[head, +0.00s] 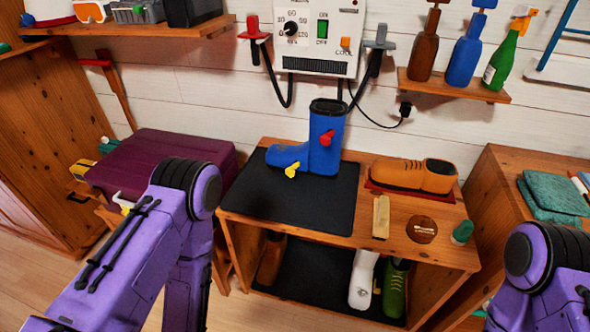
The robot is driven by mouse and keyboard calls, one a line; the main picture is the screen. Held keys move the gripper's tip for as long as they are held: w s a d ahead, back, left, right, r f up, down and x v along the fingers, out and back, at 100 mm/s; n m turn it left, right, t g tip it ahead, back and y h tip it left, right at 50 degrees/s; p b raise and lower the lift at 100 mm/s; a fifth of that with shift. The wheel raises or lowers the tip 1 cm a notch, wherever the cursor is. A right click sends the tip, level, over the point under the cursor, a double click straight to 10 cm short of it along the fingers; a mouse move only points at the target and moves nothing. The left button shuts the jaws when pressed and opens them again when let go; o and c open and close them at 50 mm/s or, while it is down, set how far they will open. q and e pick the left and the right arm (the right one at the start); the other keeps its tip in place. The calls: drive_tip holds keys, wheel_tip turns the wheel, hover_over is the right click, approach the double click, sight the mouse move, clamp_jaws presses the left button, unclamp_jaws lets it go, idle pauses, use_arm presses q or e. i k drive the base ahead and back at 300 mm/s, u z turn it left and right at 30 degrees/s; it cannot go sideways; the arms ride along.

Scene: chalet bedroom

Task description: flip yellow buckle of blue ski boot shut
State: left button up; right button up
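The blue ski boot (322,150) stands upright on a black mat (310,206) on top of a wooden bench (388,238), its toe to the left. Its yellow buckle (291,171) is low on the foot part, and its end sticks out from the boot's near side. A red buckle (327,138) is higher, on the shaft, and also juts out. My two purple arms show at the lower left and lower right, both apart from the boot. Neither gripper is in view.
An orange shoe (415,174) on a red tray, a light brush (380,217), a round tin (422,229) and a green-capped bottle (462,232) are right of the mat. A maroon case (160,165) stands left. A wall dryer (322,38) hangs behind. The mat's front is clear.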

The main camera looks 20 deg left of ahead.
sight(289, 171)
drive_tip(key=z, duration=1.2)
drive_tip(key=i, duration=0.45)
drive_tip(key=u, duration=2.3)
